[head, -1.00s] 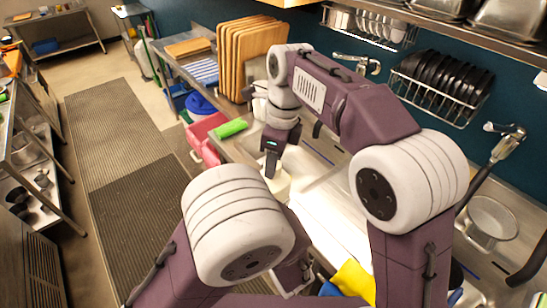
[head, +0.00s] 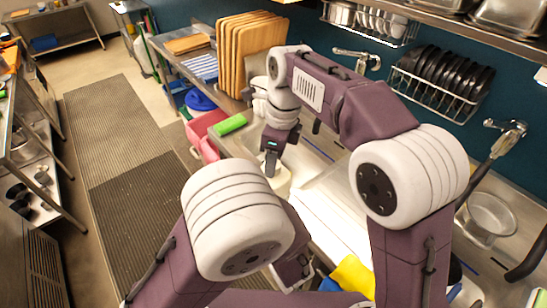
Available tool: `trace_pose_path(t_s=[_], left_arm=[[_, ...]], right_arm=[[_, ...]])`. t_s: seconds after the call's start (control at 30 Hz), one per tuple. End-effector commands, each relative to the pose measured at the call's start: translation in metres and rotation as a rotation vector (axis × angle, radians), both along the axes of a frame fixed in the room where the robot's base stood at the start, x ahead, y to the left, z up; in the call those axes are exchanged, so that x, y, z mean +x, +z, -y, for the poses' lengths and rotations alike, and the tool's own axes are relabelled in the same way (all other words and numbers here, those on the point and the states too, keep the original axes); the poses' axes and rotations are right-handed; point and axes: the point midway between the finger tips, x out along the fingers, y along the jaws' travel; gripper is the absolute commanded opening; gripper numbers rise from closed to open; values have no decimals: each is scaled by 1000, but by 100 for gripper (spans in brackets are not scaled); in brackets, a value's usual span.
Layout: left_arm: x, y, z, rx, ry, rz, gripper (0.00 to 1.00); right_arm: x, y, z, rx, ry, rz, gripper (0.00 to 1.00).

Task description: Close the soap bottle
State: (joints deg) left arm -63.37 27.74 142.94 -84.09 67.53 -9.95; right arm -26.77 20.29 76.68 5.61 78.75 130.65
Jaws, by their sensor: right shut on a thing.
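My right gripper (head: 270,168) points down over the counter by the sink, at the middle of the head view. It is shut on a pale, cream-coloured thing (head: 281,186) just below its fingers, which looks like the soap bottle. The gripper hides its top, so whether a cap is on it cannot be seen. My left arm fills the lower middle of the view, and its gripper is not visible.
A green sponge-like block (head: 231,124) lies on the counter left of my right gripper. Cutting boards (head: 250,60) stand behind it. The wall tap (head: 357,58) and black plate rack (head: 440,85) are to the right. A yellow cloth (head: 354,276) lies at the bottom.

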Motion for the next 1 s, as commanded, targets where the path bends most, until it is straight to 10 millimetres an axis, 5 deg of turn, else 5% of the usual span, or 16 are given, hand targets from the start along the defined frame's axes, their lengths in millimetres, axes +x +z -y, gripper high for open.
trace_pose_path(t_s=[0.4, 0.7, 0.73, 0.8, 1.0], left_arm=[[0, 1, 0, -1, 1, 3, 0], [0, 1, 0, -1, -1, 2, 0], [0, 1, 0, -1, -1, 2, 0], [0, 1, 0, -1, -1, 2, 0], [0, 1, 0, -1, 0, 3, 0]], right_arm=[[-1, 1, -2, -5, -568, 0, 0], [-1, 1, -1, -3, -598, 1, 0], [-1, 1, -1, -3, -598, 1, 43], [-1, 1, -1, -3, -598, 1, 59], [-1, 1, -1, -4, -596, 0, 59]])
